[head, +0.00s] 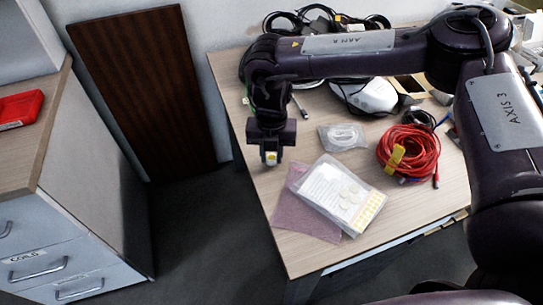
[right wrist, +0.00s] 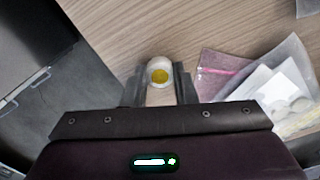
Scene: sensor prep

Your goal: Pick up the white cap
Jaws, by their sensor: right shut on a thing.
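The white cap (right wrist: 159,65) with a yellow centre sits between the fingertips of my right gripper (right wrist: 159,90) in the right wrist view. In the head view my right gripper (head: 271,157) points down near the table's left edge, shut on the cap (head: 271,158), which shows as a small white and yellow spot. I cannot tell exactly how high the cap is above the table. My left gripper is not in view.
A clear bag (head: 312,186) with papers and white discs lies on a pink sheet (head: 297,224) on the wooden table (head: 300,255). A small clear bag (head: 342,137), coiled red cable (head: 425,145) and black cables lie behind and to the right. A drawer cabinet (head: 100,185) stands left.

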